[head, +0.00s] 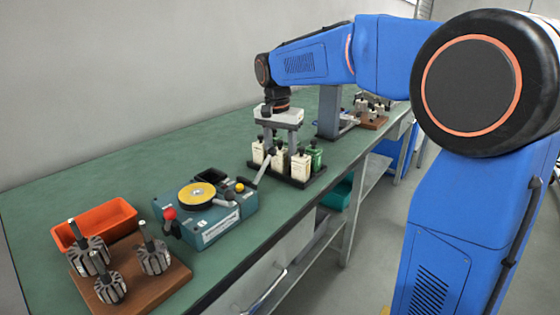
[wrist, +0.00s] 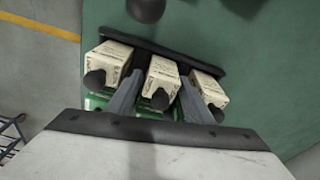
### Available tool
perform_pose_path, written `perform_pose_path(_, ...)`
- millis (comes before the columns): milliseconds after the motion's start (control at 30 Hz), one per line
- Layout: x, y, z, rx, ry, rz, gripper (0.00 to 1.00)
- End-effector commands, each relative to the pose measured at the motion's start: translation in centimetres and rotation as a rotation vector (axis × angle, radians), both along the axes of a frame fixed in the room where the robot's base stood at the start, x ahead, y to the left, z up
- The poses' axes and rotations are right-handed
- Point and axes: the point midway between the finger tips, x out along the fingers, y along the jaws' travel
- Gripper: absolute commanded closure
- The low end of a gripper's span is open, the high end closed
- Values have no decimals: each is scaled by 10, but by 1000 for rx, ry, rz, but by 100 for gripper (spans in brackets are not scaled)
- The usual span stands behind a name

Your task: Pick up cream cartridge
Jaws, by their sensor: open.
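Three cream cartridges with black knobs stand in a black rack. In the wrist view they are the left one (wrist: 108,62), the middle one (wrist: 162,75) and the right one (wrist: 207,87). In the head view, cream cartridges (head: 300,167) stand in the rack (head: 317,178) beside a green cartridge (head: 316,154). My gripper (head: 279,147) is over the rack, pointing down. Its open fingers (wrist: 161,84) lie on either side of the middle cream cartridge. I cannot tell whether they touch it. My gripper partly hides the cartridges in the head view.
A teal winding machine (head: 208,226) with a yellow disc and a lever stands left of the rack. An orange bin (head: 112,217) and a wooden board (head: 175,277) with three armatures are farther left. A grey post (head: 329,112) stands behind. Green bench top is clear toward the wall.

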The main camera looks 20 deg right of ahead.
Motion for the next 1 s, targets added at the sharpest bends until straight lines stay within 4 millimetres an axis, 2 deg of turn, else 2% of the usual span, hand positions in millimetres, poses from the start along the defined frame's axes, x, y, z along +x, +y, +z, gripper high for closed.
perform_pose_path(167, 0, 0, 0, 0, 0, 0, 53)
perform_pose_path(333, 0, 0, 0, 0, 0, 0, 91)
perform_pose_path(733, 0, 0, 6, 0, -1, 0, 91)
perform_pose_path(867, 1, 0, 22, 0, -3, 0, 91)
perform_pose_path(1000, 1, 0, 49, 1, -5, -1, 91)
